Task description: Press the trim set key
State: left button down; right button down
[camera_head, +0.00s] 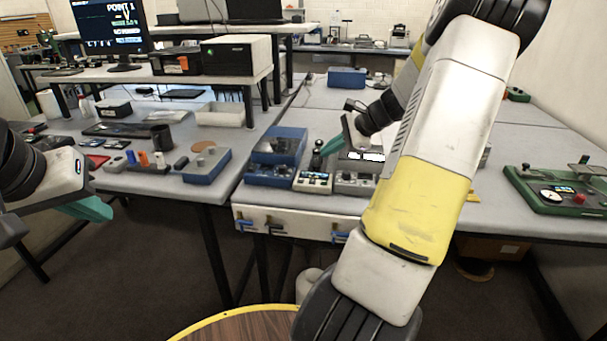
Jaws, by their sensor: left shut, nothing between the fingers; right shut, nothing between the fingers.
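The trim set key cannot be made out at this size. Several small instruments stand together at the front of the middle bench: a grey keypad unit (313,182), a grey box (354,180) with knobs, and a blue unit (268,174). A bright white display (366,156) shows just behind the grey box. My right gripper (328,148) is shut and empty, its teal fingers pointing left and down above and behind these instruments. I cannot tell whether it touches anything. My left gripper (100,212) is shut and empty, in front of the left bench, far from the instruments.
A blue-lidded box (280,144) stands behind the blue unit. A dark knob-topped post (317,153) stands close to my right fingers. A blue-grey case (207,165) and small parts lie on the left bench. A green fixture (560,192) stands right. My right arm hides part of the bench.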

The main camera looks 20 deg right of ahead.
aim_at(327, 185)
jog(key=shift+f, duration=3.6)
jog(key=shift+f, duration=0.15)
jog(key=shift+f, duration=0.25)
jog(key=shift+f, duration=0.4)
jog(key=shift+r, duration=0.8)
jog(key=shift+r, duration=2.55)
